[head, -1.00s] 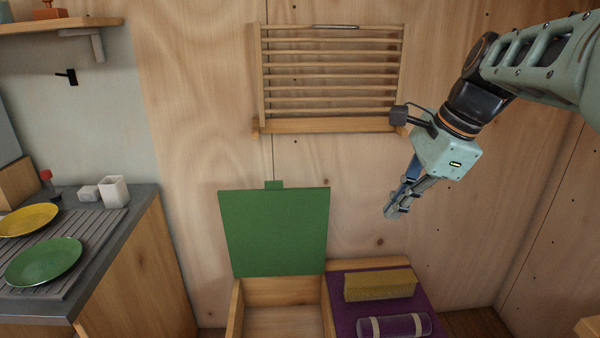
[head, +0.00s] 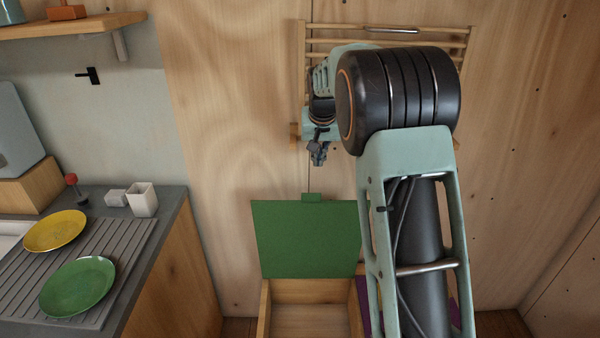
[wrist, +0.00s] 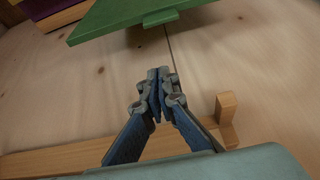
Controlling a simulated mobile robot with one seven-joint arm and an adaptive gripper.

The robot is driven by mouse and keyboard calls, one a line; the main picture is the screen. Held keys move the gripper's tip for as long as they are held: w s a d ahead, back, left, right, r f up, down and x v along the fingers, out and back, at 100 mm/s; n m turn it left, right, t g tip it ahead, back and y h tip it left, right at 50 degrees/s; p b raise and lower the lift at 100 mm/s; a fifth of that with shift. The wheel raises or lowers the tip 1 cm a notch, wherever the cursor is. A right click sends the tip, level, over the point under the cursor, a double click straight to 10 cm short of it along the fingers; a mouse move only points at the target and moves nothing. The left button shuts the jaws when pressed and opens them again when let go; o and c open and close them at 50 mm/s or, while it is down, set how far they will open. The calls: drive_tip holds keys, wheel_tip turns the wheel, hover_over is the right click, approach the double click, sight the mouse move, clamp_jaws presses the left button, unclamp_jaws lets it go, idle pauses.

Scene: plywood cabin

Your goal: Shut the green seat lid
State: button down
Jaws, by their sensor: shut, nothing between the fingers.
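The green seat lid (head: 305,240) stands raised at the back of an open wooden seat box (head: 308,318) in the head view, with a small tab (head: 312,197) on its top edge. The lid also shows at the top of the wrist view (wrist: 120,22), its tab (wrist: 160,17) toward me. My gripper (head: 318,160) is above the lid's top edge, apart from it. In the wrist view my gripper (wrist: 159,75) has its fingertips together and holds nothing. My arm hides the right side of the seat.
A slatted wooden rack (head: 400,30) hangs on the wall behind my arm. At left a counter (head: 170,215) bears a yellow plate (head: 55,231), a green plate (head: 78,287) and a white cup (head: 143,199). A purple cushion (head: 362,300) is mostly hidden by my arm.

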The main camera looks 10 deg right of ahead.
sight(317, 197)
drive_tip(key=shift+w+f, duration=0.2)
drive_tip(key=shift+f, duration=4.45)
drive_tip(key=shift+s+f, duration=0.15)
